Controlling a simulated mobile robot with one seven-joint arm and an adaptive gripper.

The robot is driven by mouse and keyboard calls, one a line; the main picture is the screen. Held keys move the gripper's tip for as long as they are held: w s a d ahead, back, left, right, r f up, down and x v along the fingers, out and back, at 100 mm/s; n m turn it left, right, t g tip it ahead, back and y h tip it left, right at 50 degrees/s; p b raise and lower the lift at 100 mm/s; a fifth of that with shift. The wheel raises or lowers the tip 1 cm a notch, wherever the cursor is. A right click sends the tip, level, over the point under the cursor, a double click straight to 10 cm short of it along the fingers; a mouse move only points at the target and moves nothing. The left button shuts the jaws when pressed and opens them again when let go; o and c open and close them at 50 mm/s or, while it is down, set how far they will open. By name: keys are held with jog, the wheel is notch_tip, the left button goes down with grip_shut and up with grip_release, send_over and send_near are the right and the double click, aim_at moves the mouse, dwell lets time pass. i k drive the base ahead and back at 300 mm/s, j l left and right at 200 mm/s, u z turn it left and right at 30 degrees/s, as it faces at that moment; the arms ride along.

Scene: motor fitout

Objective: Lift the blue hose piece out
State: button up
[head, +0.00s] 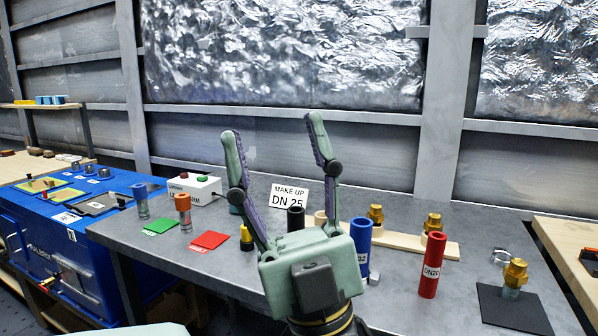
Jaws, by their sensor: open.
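The blue hose piece (361,238) stands upright on the grey workbench, just right of my gripper's palm in the picture. It has a white label that partly shows "32". Its lower left side is near or behind my gripper's body, so its foot is not clear. My gripper (272,128) is open, with its two fingers spread wide and pointing up. Nothing is between the fingers. A red hose piece (432,266) marked DN20 stands to the right, and a black hose piece (295,218) stands behind the gripper.
A pale wooden strip (448,249) with brass fittings (433,223) lies behind the hoses. A sign (289,195) reads "MAKE UP DN 25". A brass fitting (515,271) stands on a black mat (512,313) at right. Green (162,226) and red (210,240) mats lie left.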

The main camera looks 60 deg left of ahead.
aim_at(361, 229)
jog(key=u, duration=1.25)
jog(key=i+l+u, duration=0.1)
jog(key=l+u, duration=0.25)
jog(key=i+l+u, duration=0.1)
jog(key=u, duration=0.2)
jog(key=l+u, duration=0.35)
jog(key=l, duration=0.1)
